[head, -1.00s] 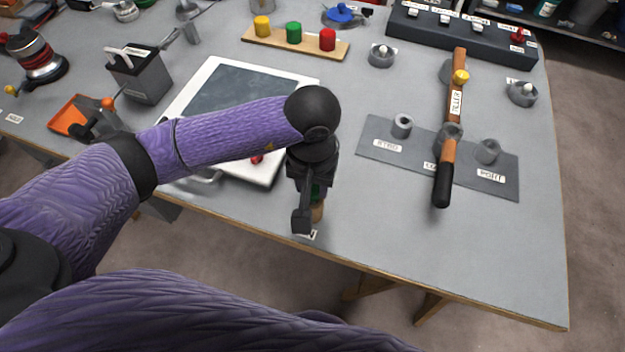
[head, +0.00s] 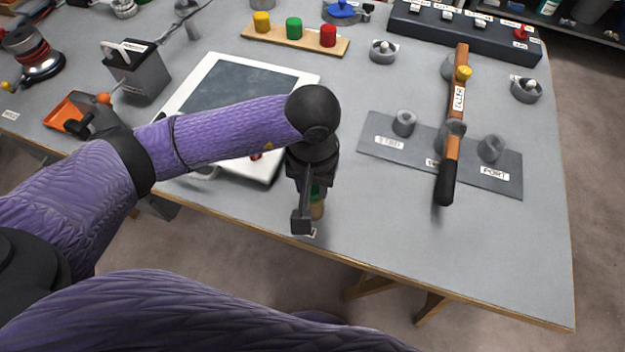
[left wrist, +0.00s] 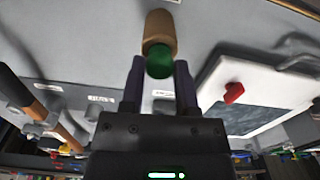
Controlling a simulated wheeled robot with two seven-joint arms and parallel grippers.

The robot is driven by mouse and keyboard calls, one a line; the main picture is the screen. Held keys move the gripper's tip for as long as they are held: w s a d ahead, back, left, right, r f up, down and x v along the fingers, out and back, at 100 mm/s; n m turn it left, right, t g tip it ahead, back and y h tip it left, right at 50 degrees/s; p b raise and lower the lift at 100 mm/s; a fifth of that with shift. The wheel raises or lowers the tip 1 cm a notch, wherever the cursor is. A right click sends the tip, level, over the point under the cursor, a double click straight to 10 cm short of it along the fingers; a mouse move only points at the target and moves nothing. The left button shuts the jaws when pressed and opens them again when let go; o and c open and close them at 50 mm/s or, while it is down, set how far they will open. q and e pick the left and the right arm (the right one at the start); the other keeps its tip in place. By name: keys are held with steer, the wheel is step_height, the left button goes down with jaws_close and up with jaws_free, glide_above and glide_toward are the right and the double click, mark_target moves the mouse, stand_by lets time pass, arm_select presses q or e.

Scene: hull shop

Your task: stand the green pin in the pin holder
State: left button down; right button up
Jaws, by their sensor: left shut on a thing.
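My left gripper (head: 308,212) is near the front edge of the workbench, pointing down, shut on the green pin (head: 315,189). In the left wrist view the round green end (left wrist: 159,62) shows between the fingertips. A tan, wood-coloured cylinder (head: 317,209) is in line below the green; it also shows in the left wrist view (left wrist: 160,30). I cannot tell whether this cylinder is the pin holder or the pin's lower part, nor how deep the green sits in it. A small label (head: 312,234) lies at its foot. My right gripper is out of view.
A white-framed panel (head: 303,78) lies behind my left arm. A grey plate (head: 376,150) with sockets and a tiller bar (head: 457,99) lies to the right. A wooden strip (head: 281,40) carries yellow, green and red cylinders. The bench front right is clear.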

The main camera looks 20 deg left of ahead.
arm_select(q)
jaws_free()
stand_by(0.4)
steer(key=shift+r, duration=0.1)
steer(key=shift+r+p, duration=2.5)
steer(key=shift+r, duration=1.45)
